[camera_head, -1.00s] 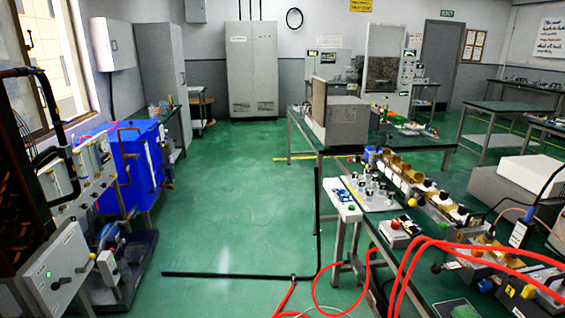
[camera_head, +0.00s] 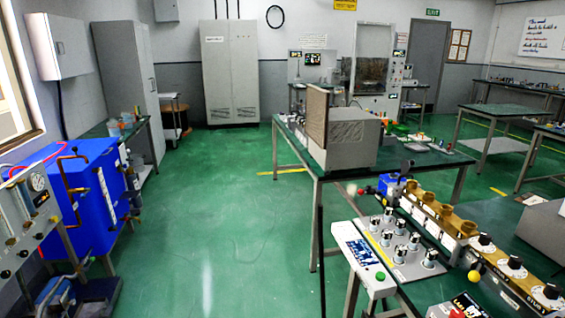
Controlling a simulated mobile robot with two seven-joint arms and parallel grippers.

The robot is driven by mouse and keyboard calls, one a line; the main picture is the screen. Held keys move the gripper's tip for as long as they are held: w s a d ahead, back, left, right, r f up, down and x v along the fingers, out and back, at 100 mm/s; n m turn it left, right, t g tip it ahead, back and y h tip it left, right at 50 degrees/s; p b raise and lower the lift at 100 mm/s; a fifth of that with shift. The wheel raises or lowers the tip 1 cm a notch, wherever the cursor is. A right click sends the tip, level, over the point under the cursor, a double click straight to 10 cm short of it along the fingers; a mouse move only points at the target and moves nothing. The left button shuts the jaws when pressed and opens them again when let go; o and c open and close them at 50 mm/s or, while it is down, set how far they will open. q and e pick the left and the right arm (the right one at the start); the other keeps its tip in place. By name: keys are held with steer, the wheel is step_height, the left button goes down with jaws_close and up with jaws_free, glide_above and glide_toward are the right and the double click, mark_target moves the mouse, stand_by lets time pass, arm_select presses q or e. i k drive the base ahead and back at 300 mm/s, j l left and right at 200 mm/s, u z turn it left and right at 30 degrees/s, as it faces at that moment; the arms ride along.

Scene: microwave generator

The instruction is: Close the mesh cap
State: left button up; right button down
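A grey box (camera_head: 352,146) stands on the green-topped table in the middle distance. A brownish upright panel (camera_head: 316,120) rises at its left side, taller than the box. It looks like the mesh cap standing open, but its mesh is too small to make out clearly. The near face of the box is grey and textured. Neither of my grippers is in view.
A nearer bench at the lower right carries a panel of knobs (camera_head: 398,244) and a row of waveguide parts (camera_head: 440,213). Blue equipment (camera_head: 84,200) stands at the left. The green floor (camera_head: 220,215) between them is clear.

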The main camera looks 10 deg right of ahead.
mark_target(405, 166)
steer(key=i+z, duration=0.25)
steer(key=i, duration=0.25)
steer(key=i+j+z, duration=0.25)
steer(key=i, duration=0.2)
steer(key=i+j+z, duration=0.25)
steer(key=i, duration=0.25)
steer(key=i+j+z, duration=0.25)
steer(key=i+j, duration=0.1)
steer(key=i, duration=0.1)
